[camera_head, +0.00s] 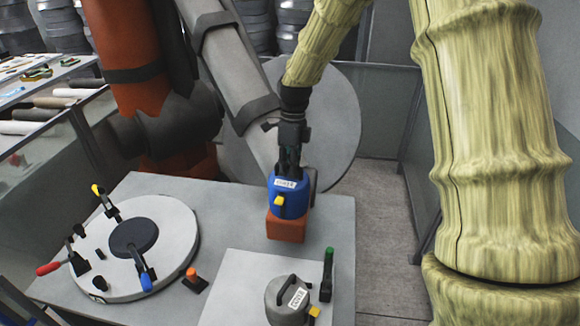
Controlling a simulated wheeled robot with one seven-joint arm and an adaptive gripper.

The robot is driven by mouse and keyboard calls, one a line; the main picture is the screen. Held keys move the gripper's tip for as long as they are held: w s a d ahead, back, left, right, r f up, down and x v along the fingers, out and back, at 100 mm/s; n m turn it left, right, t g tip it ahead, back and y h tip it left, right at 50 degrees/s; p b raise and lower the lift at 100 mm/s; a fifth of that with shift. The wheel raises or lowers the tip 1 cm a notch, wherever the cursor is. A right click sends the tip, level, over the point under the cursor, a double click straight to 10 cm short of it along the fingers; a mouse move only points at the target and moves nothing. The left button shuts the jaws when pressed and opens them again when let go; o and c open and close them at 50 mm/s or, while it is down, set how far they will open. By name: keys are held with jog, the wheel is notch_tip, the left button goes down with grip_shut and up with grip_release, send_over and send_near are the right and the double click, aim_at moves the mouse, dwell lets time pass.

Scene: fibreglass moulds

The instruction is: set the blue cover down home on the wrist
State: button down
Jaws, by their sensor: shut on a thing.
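The blue cover (290,207), with a white label and a yellow tab, is upright in my gripper (287,170). My gripper is shut on its top from above. Directly below the cover is an orange-brown block (287,229), which looks like the wrist at the end of the large grey arm (235,75). The cover hides the top of this block. I cannot tell whether the cover is fully seated on it or slightly above it.
A grey lidded part (288,301) with a label and handle sits on a pale plate (235,285), beside a green-handled clamp (327,272). A round fixture (175,232) with several coloured clamps is at left. An orange-topped peg (192,278) stands between. Floor at right (375,220) is clear.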

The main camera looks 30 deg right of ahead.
jog(key=c, duration=1.4)
grip_release()
jog(key=shift+s+a+f, duration=0.1)
jog(key=shift+a+f, duration=0.05)
jog(key=shift+f, duration=0.2)
jog(key=shift+c, duration=0.2)
jog(key=shift+r, duration=0.1)
notch_tip(320, 180, up, 12)
jog(key=w+d, duration=0.1)
jog(key=d, duration=0.1)
jog(key=shift+w, duration=0.35)
